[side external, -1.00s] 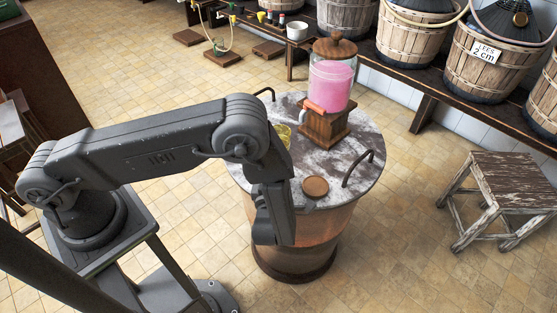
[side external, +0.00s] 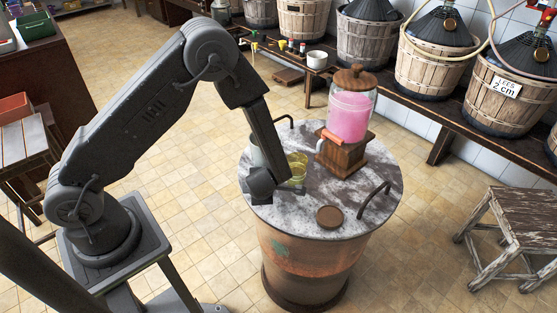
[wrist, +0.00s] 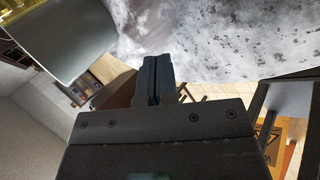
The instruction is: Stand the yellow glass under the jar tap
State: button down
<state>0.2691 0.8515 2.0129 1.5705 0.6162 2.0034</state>
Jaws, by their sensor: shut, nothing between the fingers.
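The yellow glass (side external: 298,168) stands upright on the marbled round top, left of the jar's wooden stand and a little in front of the tap. The glass jar (side external: 349,115) holds pink liquid and has a wooden lid. Its tap (side external: 321,145), with an orange handle, points left above the tabletop. My gripper (wrist: 156,62) is shut and empty in the wrist view. A yellow edge (wrist: 20,8) shows in the wrist view's corner.
A grey cylinder (wrist: 72,38) is close by in the wrist view, partly hidden by my arm in the side view. A wooden disc (side external: 330,217) lies on the tabletop (side external: 300,212) at the front. Dark handles (side external: 374,199) rise from the top's edge. A stool (side external: 512,240) stands right.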

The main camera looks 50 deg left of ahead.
jog(key=a+r+h, duration=0.2)
jog(key=s+a+r+n+h, duration=0.1)
jog(key=a+r+h, duration=0.1)
jog(key=h, duration=0.1)
jog(key=shift+s+r+h, duration=0.1)
jog(key=shift+r+h, duration=0.2)
notch_tip(320, 180, up, 9)
jog(key=s+a+t+h, duration=0.2)
jog(key=t+h, duration=0.1)
jog(key=h, duration=0.2)
send_near(306, 159)
jog(key=shift+t, duration=0.3)
jog(key=shift+s+a+f, duration=0.1)
jog(key=shift+s+f, duration=0.05)
jog(key=shift+f, duration=0.8)
jog(key=shift+s+a+f, duration=0.1)
jog(key=shift+s+f, duration=0.1)
jog(key=shift+f, duration=0.8)
jog(key=shift+s+f, duration=0.15)
jog(key=shift+f, duration=0.8)
jog(key=w+d, duration=0.1)
jog(key=w, duration=0.1)
jog(key=w+d, duration=0.2)
jog(key=w, duration=0.1)
jog(key=shift+w, duration=0.35)
jog(key=shift+s, duration=0.1)
